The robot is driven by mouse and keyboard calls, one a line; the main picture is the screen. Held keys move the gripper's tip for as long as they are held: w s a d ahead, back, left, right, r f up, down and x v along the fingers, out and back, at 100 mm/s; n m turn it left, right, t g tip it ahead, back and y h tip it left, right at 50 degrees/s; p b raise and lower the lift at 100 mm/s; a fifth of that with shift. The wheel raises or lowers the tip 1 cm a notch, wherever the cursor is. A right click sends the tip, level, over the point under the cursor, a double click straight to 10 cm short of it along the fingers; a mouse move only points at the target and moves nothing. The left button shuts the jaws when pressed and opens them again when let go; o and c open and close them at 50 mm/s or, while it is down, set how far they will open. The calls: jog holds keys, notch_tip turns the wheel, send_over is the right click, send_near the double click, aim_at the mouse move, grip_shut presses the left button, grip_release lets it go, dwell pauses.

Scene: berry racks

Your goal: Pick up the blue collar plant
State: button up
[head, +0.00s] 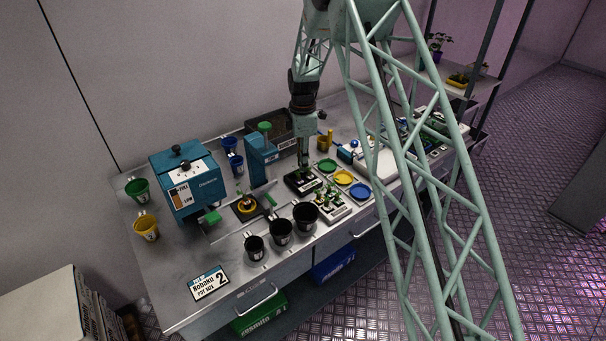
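Small green seedlings (327,198) stand in a pale tray (336,215) near the bench's front edge. Their collar colours are too small to tell, so I cannot pick out a blue collar plant. My gripper (304,168) points down over a dark block with a white label (303,183), behind and left of the seedlings. Its fingers are too small and dark to show whether they are open or touch anything. A blue round dish (360,191) lies right of the seedlings, in line with a yellow dish (344,177) and a green dish (327,165).
Black pots (280,232) stand left of the seedlings at the front edge. A teal machine (188,180), a teal press (262,154) and blue cups (229,145) stand farther left and back.

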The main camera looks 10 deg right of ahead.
grip_shut()
jog(key=shift+r, duration=0.1)
notch_tip(320, 180, up, 10)
dwell(0.7)
jog(key=shift+a, duration=0.15)
dwell(0.6)
jog(key=shift+n, duration=0.4)
jog(key=a+r+p, duration=0.1)
jog(key=p, duration=0.1)
jog(key=s+a+r+p, duration=0.1)
jog(key=p, duration=0.1)
jog(key=s+a+r+p, duration=0.1)
jog(key=a+p, duration=0.1)
